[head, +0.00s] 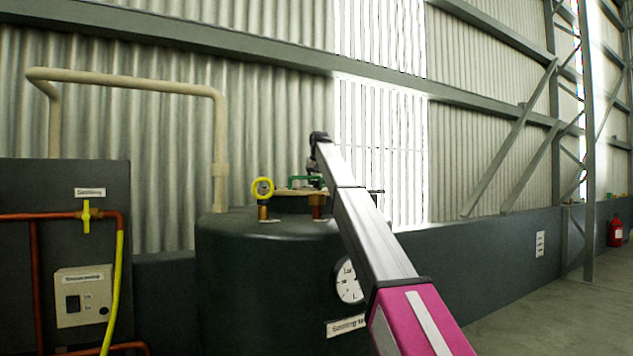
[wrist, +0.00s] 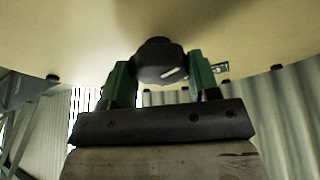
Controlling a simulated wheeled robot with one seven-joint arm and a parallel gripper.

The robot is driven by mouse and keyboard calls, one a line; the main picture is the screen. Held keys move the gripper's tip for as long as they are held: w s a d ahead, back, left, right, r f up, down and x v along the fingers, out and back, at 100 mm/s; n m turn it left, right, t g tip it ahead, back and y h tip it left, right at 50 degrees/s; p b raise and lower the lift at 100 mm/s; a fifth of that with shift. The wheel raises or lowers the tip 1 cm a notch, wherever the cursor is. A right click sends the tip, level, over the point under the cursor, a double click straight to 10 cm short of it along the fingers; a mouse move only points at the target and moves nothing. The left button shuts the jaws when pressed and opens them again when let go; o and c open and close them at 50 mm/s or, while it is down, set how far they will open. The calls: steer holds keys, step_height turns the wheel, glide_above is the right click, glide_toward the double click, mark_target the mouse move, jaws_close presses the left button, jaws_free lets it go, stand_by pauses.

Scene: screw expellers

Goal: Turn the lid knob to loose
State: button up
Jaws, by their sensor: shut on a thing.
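The lid knob (wrist: 158,48) is black with a white mark on its face, in the upper middle of the wrist view. The green fingers of my gripper (wrist: 160,68) stand on both sides of it and are shut on it. The pale tan lid (wrist: 255,28) spreads around the knob. In the head view, the lid (head: 283,191) is a thin tan disc on top of a dark tank (head: 260,270). My gripper (head: 306,181) is just above it, partly behind my arm. The knob cannot be made out there.
A yellow-rimmed gauge (head: 263,187) stands on the tank top, left of my gripper. A dark panel (head: 75,185) with copper pipes and a yellow valve handle (head: 86,216) stands at left. A beige pipe (head: 130,76) runs behind. Open floor (head: 560,310) lies at right.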

steer(key=n+y, duration=0.1)
steer(key=n, duration=0.2)
steer(key=n+g+y, duration=0.1)
steer(key=n, duration=0.2)
steer(key=shift+w+d+n, duration=0.1)
steer(key=shift+n, duration=0.2)
steer(key=n+g+y, duration=0.1)
steer(key=n, duration=0.2)
steer(key=shift+n+g, duration=0.6)
steer(key=shift+n, duration=1.1)
steer(key=shift+y, duration=0.3)
steer(key=o, duration=0.9)
steer(key=v, duration=1)
steer(key=shift+d+r, duration=0.1)
steer(key=shift+r, duration=0.3)
